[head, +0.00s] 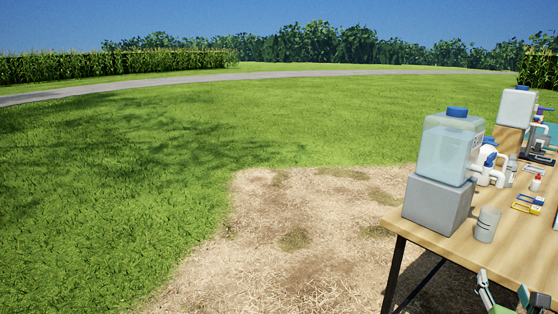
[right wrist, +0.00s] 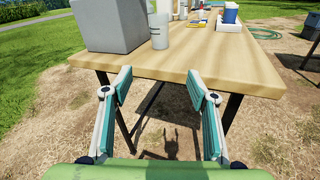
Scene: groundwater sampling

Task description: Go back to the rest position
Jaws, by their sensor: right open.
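My right gripper (head: 505,297) shows at the bottom right of the head view, in front of the table's near edge. In the right wrist view, my right gripper (right wrist: 160,88) has its two green-padded fingers spread wide with nothing between them. Its fingers point toward the wooden table's front edge, with bare ground and shadow beyond the gap. My left gripper is in neither view.
The wooden table (head: 425,231) bears a grey block (head: 437,203) with a clear blue-capped water container (head: 450,150) on it. A grey cup (head: 487,224) stands near the edge. Grass (head: 130,180) and bare soil on the left are free.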

